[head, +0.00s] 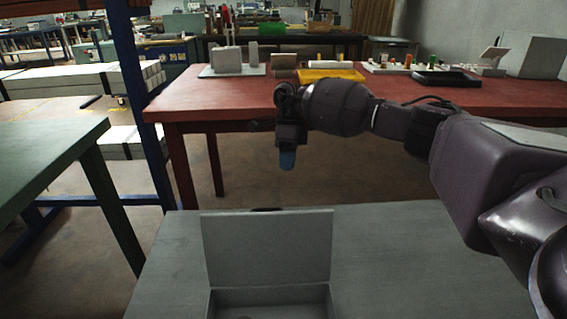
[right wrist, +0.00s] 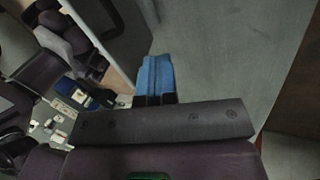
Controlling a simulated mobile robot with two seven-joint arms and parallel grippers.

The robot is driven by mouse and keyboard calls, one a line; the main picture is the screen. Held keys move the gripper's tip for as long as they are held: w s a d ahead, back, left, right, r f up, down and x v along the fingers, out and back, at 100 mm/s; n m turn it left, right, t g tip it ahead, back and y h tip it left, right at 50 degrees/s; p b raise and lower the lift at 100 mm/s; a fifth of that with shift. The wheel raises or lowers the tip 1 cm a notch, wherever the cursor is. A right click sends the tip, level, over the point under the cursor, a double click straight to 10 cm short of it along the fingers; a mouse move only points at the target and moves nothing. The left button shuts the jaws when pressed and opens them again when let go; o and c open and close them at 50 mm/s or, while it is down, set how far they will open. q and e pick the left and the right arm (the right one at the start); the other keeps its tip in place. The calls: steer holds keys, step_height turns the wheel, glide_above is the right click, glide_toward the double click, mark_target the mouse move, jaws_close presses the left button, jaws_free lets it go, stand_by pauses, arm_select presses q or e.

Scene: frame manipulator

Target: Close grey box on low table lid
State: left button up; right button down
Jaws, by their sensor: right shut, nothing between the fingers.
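The grey box (head: 268,298) sits on the grey low table (head: 420,250) at the bottom of the head view, its lower part cut off by the frame edge. Its lid (head: 267,247) is open and stands upright at the far side. My right gripper (head: 287,160) hangs in the air above and beyond the lid's top edge, pointing down, apart from it. Its blue fingertips are together and empty; they also show in the right wrist view (right wrist: 154,75). My left gripper is not in view.
A red table (head: 400,97) behind carries a yellow tray (head: 330,75), a black tray (head: 445,78) and small parts. A green table (head: 50,150) stands at left, beside a blue post (head: 140,100). The low table is bare right of the box.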

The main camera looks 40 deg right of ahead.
arm_select(q)
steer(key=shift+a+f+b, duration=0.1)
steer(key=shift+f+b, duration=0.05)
steer(key=shift+b, duration=0.35)
arm_select(e)
steer(key=s+a+f, duration=0.4)
steer(key=a+f, duration=0.1)
steer(key=f, duration=0.1)
steer(key=shift+s+f, duration=0.2)
steer(key=shift+f, duration=0.05)
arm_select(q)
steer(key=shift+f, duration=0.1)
